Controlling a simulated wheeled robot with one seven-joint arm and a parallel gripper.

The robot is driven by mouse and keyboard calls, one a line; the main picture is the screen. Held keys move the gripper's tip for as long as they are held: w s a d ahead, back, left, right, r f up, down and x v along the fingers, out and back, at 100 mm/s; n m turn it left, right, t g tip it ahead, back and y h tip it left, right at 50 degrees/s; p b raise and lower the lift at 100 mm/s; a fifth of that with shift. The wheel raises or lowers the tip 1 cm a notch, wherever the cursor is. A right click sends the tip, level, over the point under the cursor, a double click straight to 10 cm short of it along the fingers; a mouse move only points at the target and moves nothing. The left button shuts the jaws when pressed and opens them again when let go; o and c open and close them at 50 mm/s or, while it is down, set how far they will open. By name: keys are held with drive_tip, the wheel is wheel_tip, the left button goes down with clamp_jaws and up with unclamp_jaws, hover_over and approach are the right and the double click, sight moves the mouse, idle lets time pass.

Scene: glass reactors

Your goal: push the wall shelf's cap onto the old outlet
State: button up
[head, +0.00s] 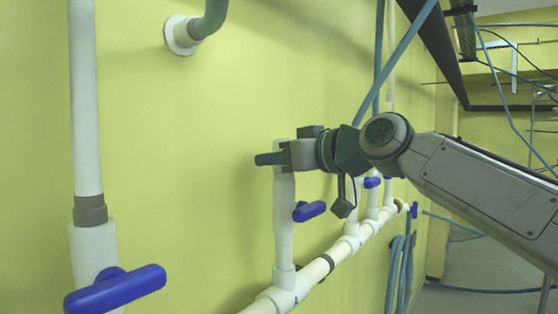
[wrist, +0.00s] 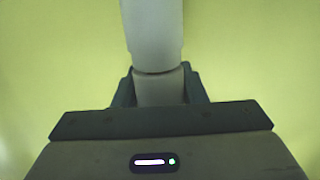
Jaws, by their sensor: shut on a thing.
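My gripper (head: 279,158) is at the top of a white upright outlet pipe (head: 284,215) on the wall piping in the head view. Its fingers lie level across the pipe's upper end. In the wrist view my gripper (wrist: 158,88) is shut on a short pale grey round piece, seemingly the cap (wrist: 159,92). A pale pipe (wrist: 151,35) lines up with this piece, with a dark curved seam between them. I cannot tell whether the cap is seated or only touching. The wall shelf is not in view.
A blue valve handle (head: 309,211) sticks out right of the outlet, below my gripper. A larger blue valve (head: 115,289) is on the pipe at left. A white pipe (head: 325,268) runs along the wall. Blue hoses (head: 399,265) hang at right.

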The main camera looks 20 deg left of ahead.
drive_tip(key=o, duration=1.1)
drive_tip(key=shift+f, duration=0.1)
drive_tip(key=shift+s+d+b, duration=0.15)
drive_tip(key=shift+d+b, duration=0.15)
drive_tip(key=shift+d, duration=0.2)
drive_tip(key=b+v, duration=0.4)
drive_tip(key=v, duration=0.9)
drive_tip(key=shift+a, duration=0.15)
